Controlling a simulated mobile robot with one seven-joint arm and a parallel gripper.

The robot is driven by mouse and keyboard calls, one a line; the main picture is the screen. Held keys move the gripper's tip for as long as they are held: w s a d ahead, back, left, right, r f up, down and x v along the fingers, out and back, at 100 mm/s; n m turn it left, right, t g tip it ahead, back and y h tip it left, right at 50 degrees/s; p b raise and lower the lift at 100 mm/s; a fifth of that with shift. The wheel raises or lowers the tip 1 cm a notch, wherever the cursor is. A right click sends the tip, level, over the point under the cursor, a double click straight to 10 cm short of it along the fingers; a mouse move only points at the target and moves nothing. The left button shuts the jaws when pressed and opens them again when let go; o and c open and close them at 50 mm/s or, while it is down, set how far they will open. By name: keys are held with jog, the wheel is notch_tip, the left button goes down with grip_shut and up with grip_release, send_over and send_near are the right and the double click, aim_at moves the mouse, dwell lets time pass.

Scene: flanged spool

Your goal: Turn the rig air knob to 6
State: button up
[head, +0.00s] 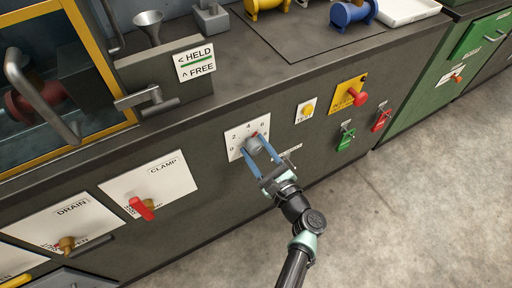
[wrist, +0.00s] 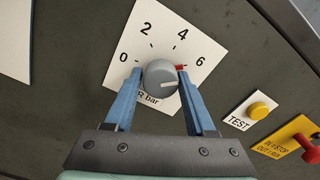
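The rig air knob (wrist: 160,76) is a round grey knob on a white dial plate (wrist: 150,28) marked 0, 2, 4 and 6, with "bar" below. It also shows in the head view (head: 253,145) on the dark cabinet front. A pale line on the knob's face points to the right. A red mark shows at the knob's upper right edge, beside the right fingertip, roughly toward the 6. My gripper (wrist: 161,74) has its two blue fingers on the left and right sides of the knob, and they appear to touch it. The fingers partly hide the plate's lower area.
A yellow TEST button (wrist: 258,110) and a red knob on a yellow plate (head: 348,94) are to the right. Red (head: 381,121) and green (head: 345,139) tags hang beyond. The red CLAMP handle (head: 142,208) is at left. The floor (head: 420,190) in front is clear.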

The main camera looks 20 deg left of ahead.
jog(key=shift+o, duration=1.3)
jog(key=p+v, duration=0.2)
jog(key=v, duration=1.1)
